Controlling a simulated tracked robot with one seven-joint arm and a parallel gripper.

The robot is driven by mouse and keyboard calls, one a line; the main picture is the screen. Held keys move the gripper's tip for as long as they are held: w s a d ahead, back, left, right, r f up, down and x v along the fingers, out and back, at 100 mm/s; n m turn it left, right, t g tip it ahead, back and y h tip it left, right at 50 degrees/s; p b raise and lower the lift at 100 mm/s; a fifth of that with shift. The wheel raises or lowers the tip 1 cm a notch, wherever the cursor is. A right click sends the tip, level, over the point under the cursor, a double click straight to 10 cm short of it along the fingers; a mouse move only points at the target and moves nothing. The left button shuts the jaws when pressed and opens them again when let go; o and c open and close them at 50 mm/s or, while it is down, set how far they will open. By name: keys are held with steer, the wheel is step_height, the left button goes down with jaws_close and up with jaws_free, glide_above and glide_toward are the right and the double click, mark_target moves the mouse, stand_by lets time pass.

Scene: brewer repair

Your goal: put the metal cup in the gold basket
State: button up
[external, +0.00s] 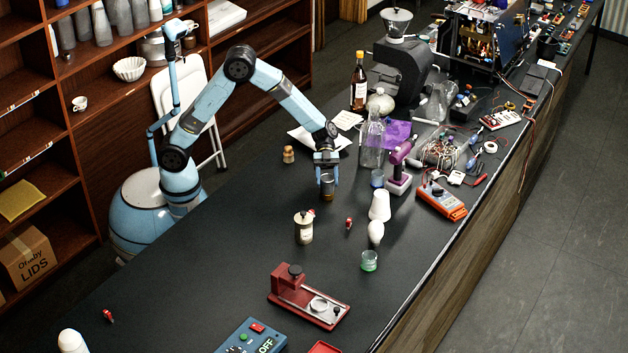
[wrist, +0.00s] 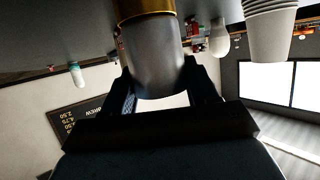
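The metal cup (wrist: 155,60) is a plain grey cylinder between my gripper's two fingers in the wrist view, where the picture is upside down. My gripper (wrist: 165,92) looks shut on it. A gold rim or band (wrist: 142,8), a little wider than the cup, is directly at the cup's table-side end; it looks like the gold basket. I cannot tell whether the cup is inside it or just above it. In the external view my gripper (external: 327,184) points down just over the table, with a small brownish piece under it. The fingers mostly hide the cup there.
A silver canister (external: 303,228) stands in front, with a small red item (external: 348,223) beside it. White stacked cups (external: 380,205), a white bulb (external: 376,233), a blue cup (external: 377,178) and a glass bottle (external: 372,146) stand to the right. The table's left side is mostly clear.

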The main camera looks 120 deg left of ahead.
steer(key=o, duration=0.5)
